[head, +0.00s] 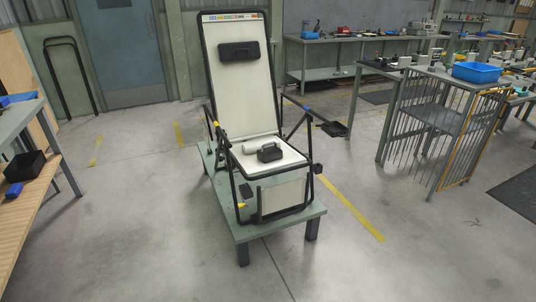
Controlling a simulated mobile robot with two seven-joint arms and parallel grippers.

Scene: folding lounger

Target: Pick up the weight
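A dark weight (269,152) with a handle on top rests on the pale seat of the folding lounger (236,95). A white roll-like piece lies just left of it, touching or very close. The lounger stands with its back raised on a low green table (243,230). A dark headrest pad (239,50) is on the upper part of the back. Neither of my grippers shows in the head view.
Workbenches stand at the far left, with a black bin (26,166), and at the back right. A wire-sided cart or rack (425,130) with a blue tray (477,72) is at the right. The concrete floor around the low table is clear.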

